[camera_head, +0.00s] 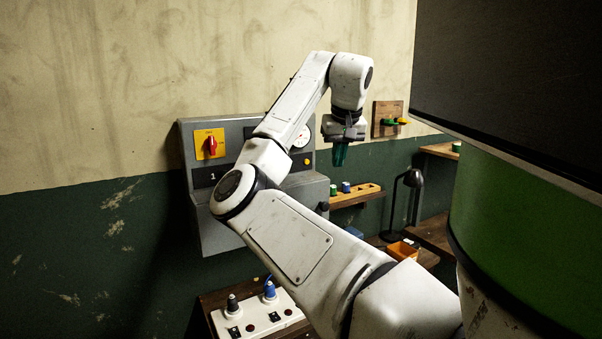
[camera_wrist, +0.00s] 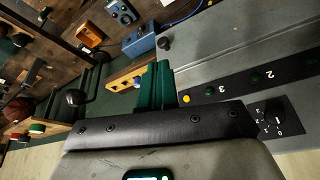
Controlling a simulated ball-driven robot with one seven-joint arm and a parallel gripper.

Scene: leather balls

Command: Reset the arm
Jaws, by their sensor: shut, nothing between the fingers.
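My white arm reaches up and bends over in front of the wall panel in the head view. My gripper (camera_head: 340,155) points down, with its green fingers together and nothing between them. It is in front of the right part of the grey control panel (camera_head: 215,228). In the wrist view my gripper (camera_wrist: 155,84) shows its green fingers side by side, beside the edge of the grey panel (camera_wrist: 225,60). My arm hides part of the panel in the head view.
The panel bears a red switch on a yellow plate (camera_head: 210,144) and a gauge (camera_head: 302,137). A white socket board (camera_head: 290,311) lies below.

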